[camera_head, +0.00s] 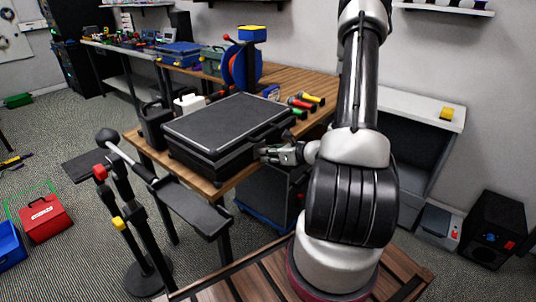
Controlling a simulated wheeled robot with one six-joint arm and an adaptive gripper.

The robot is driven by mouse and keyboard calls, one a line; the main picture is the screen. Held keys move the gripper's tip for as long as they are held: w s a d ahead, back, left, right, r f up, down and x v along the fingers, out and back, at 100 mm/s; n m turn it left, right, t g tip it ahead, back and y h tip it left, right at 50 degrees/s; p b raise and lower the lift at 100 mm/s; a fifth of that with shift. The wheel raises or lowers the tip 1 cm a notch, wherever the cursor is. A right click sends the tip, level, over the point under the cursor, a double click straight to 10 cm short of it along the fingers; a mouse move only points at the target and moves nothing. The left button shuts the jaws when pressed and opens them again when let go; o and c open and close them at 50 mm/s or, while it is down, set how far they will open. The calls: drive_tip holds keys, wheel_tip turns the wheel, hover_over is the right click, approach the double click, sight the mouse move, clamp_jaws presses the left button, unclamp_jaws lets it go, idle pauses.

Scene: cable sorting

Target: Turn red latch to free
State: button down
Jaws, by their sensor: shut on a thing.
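A closed black case (228,128) lies flat on the wooden table, near its front edge. My gripper (262,153) is at the case's right front side, level with its upper part. Its fingers point left and are shut on a small part of the case there. The fingers cover that part, and I cannot make out its shape or colour. I see no clear red latch on the case. A red piece (100,171) sits on top of a black post at the left, away from my gripper.
The wooden table (220,184) also bears a white bottle (188,103), a blue cable reel (245,68) and several coloured-handled tools (303,104) behind the case. A black-topped stand (195,208) is close to the table's front. A red toolbox (46,217) lies on the floor.

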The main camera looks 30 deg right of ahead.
drive_tip(key=shift+n, duration=0.3)
idle(0.4)
drive_tip(key=c, duration=1.4)
unclamp_jaws()
drive_tip(key=shift+c, duration=0.2)
drive_tip(key=v, duration=1.2)
drive_tip(key=shift+a, duration=0.25)
drive_tip(key=shift+s, duration=0.1)
